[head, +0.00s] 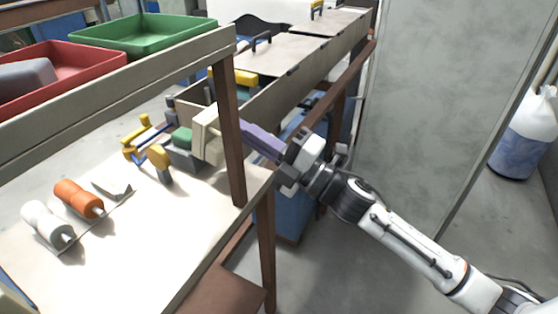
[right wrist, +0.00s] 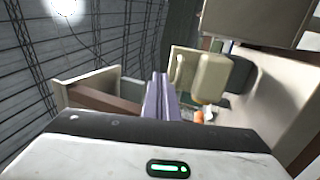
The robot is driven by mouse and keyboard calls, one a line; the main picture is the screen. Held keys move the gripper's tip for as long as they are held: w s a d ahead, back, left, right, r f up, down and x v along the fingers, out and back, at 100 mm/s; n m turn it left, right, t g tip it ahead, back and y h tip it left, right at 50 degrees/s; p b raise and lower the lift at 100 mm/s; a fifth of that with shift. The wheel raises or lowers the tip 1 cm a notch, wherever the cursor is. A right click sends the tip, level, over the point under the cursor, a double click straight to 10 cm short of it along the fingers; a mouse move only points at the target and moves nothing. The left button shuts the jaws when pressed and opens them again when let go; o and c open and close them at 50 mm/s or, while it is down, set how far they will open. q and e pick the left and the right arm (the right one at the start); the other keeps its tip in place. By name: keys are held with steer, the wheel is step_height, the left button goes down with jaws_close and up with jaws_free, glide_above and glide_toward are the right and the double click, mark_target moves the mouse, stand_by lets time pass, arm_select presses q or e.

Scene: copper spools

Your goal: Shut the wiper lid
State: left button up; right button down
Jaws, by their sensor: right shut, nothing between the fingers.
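The wiper (head: 182,150) stands on the bench's white top in the head view, a small grey device with a green block. A cream upright plate (head: 206,134), which looks like its lid, stands at its right side. In the right wrist view a cream block and plate (right wrist: 211,76) sit just beyond my fingers and look like the same part. My right gripper (head: 246,130) has purple fingers, shut and empty, pointing at the cream plate from the right, behind the brown post. Whether the fingertips touch the plate I cannot tell. My left gripper is not in view.
A brown post (head: 229,130) and the shelf rail (head: 120,85) stand close to my right fingers. A white spool (head: 47,222) and an orange spool (head: 78,198) lie on the bench at left. Red (head: 112,64) and green (head: 150,50) trays stand behind the rail.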

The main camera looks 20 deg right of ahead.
steer(key=f+b+v, duration=0.1)
steer(key=v, duration=0.7)
steer(key=shift+b, duration=0.3)
